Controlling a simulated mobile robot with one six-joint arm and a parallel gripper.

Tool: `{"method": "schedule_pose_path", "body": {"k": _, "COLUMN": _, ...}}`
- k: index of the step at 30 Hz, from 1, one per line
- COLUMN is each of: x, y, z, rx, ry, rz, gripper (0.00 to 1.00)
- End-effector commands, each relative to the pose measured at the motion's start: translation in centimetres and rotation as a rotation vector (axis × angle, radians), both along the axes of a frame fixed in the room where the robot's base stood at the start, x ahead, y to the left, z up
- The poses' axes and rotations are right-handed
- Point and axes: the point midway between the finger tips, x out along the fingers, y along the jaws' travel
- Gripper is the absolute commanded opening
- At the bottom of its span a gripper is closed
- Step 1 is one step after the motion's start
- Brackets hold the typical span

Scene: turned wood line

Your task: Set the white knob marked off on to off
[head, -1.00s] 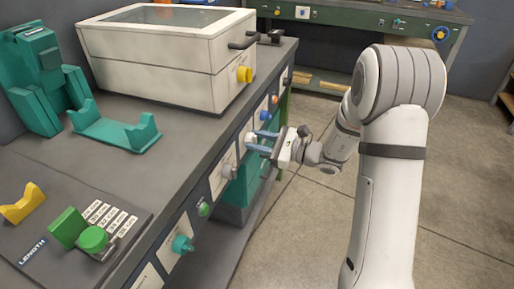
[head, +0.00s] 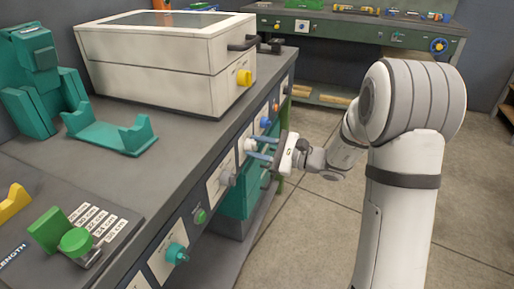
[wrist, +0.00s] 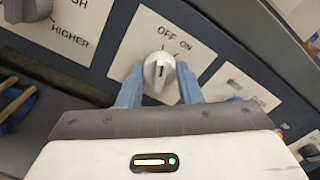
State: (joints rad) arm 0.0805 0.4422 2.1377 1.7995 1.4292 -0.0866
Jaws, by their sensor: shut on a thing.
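The white knob (wrist: 160,72) sits on a white plate (wrist: 140,40) lettered OFF and ON on the bench front. In the wrist view its dark pointer mark faces up toward the lettering, near OFF; the exact setting is hard to read. My gripper (wrist: 159,88) has its two blue fingers on either side of the knob, shut on it. In the head view the white knob (head: 250,145) shows at the tips of my gripper (head: 262,148), which reaches in from the right. The lettering cannot be read there.
A grey knob (wrist: 27,8) is on the HIGHER plate at left. A white lidded box (head: 160,75) stands on the bench.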

Motion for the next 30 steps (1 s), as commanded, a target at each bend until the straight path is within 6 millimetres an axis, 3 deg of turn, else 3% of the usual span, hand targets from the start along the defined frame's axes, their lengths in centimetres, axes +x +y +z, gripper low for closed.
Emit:
{"method": "schedule_pose_path", "body": {"k": 2, "x": 0.1, "y": -0.1, "z": 0.0, "rx": -0.001, "ry": -0.002, "rz": -0.004, "gripper": 0.09}}
{"method": "schedule_pose_path", "body": {"k": 3, "x": 0.1, "y": -0.1, "z": 0.0, "rx": -0.001, "ry": -0.002, "rz": -0.005, "gripper": 0.34}}
{"method": "schedule_pose_path", "body": {"k": 10, "x": 0.1, "y": -0.1, "z": 0.0, "rx": 0.0, "ry": 0.0, "rz": -0.003, "gripper": 0.52}}
{"method": "schedule_pose_path", "body": {"k": 20, "x": -0.1, "y": -0.5, "z": 0.0, "rx": 0.0, "ry": 0.0, "rz": -0.003, "gripper": 0.54}}
{"method": "schedule_pose_path", "body": {"k": 30, "x": -1.9, "y": -5.7, "z": 0.1, "rx": 0.0, "ry": 0.001, "rz": -0.006, "gripper": 0.54}}
